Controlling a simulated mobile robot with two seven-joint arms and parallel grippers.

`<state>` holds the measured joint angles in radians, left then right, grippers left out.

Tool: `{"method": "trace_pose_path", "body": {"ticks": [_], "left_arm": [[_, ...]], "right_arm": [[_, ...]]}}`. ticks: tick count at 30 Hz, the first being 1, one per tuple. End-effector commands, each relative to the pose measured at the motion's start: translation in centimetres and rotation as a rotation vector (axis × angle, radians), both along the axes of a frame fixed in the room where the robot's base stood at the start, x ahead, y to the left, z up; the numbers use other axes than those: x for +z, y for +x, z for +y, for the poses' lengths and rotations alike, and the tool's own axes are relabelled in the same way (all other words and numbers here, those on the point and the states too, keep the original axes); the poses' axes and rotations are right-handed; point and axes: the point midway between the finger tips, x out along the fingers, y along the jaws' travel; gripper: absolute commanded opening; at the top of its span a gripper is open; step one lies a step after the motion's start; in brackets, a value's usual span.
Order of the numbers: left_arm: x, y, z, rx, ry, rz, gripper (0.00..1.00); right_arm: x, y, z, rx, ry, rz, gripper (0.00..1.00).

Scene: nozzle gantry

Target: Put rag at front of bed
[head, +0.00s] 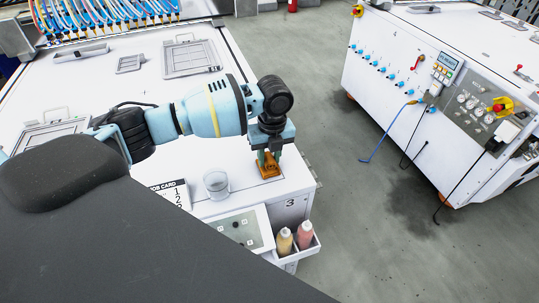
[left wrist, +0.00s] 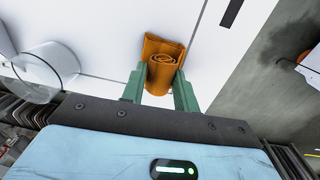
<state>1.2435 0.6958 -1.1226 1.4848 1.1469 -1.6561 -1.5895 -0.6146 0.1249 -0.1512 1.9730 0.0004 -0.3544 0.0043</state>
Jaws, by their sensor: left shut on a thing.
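The rag is an orange-brown rolled cloth (head: 269,166) at the right end of the white bed (head: 222,42). In the left wrist view the rag (left wrist: 163,50) shows its spiral end between two green fingers. My left gripper (head: 268,156) points down over the bed's corner and is shut on the rag; its fingers show in the left wrist view (left wrist: 160,90). The rag is at or just above the white surface; I cannot tell whether it touches. My right gripper is not in view.
A clear cup (head: 216,185) and a job card (head: 171,192) stand left of the rag. Two bottles (head: 295,238) sit in a side holder. Hatches (head: 190,57) and hoses (head: 105,14) lie further back. Another white machine (head: 440,85) stands right, across open grey floor (head: 330,130).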

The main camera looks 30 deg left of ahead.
Motion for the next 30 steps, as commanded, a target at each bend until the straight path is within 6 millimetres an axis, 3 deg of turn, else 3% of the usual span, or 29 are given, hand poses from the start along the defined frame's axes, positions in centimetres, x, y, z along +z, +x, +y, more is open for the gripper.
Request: {"method": "trace_pose_path", "body": {"ticks": [8, 9, 14, 24, 30], "left_arm": [[0.0, 0.0, 0.0, -0.001, -0.001, -0.002, 0.0], [-0.1, 0.0, 0.0, -0.001, 0.0, -0.001, 0.31], [0.0, 0.0, 0.0, -0.001, 0.0, -0.001, 0.52], [0.3, 0.1, 0.0, -0.001, -0.001, -0.002, 0.52], [2.9, 0.3, -0.1, -0.002, -0.001, -0.007, 0.52]], "right_arm": [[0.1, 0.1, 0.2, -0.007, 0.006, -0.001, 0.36], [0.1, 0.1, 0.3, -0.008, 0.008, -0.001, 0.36], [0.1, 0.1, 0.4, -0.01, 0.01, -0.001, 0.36], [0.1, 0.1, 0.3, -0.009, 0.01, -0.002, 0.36], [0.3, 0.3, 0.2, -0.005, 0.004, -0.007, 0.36]]}}
